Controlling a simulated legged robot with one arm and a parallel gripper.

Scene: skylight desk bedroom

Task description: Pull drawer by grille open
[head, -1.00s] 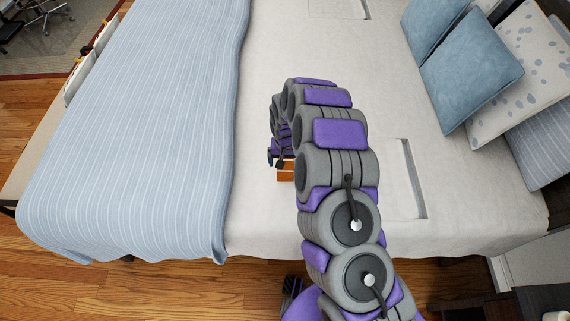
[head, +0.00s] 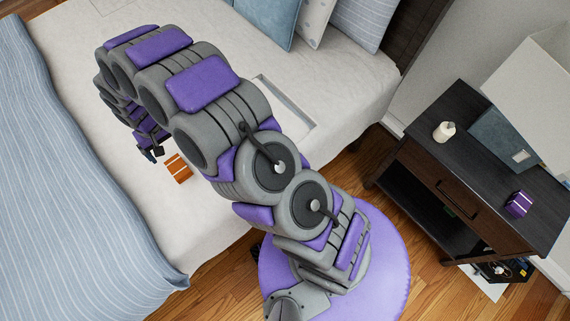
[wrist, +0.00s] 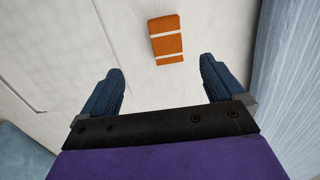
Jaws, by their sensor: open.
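A dark nightstand (head: 405,152) stands at the right of the head view. Its front has one drawer (head: 456,199) with a dark handle, and the drawer looks shut. Below it is an open shelf space. I cannot make out a grille. My gripper (head: 152,153) is over the bed, far to the left of the nightstand, partly hidden behind my arm. In the wrist view my gripper (wrist: 162,80) is open and empty. An orange block with white stripes (wrist: 166,40) lies on the bed ahead of its fingers, apart from them; it also shows in the head view (head: 178,168).
The nightstand top bears a small white jar (head: 444,131), a blue-grey box (head: 503,140), a purple striped block (head: 518,204) and a white lampshade (head: 540,85). Dark equipment (head: 505,270) lies on the floor by it. The bed (head: 215,225) fills the left. Wood floor (head: 365,160) shows between.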

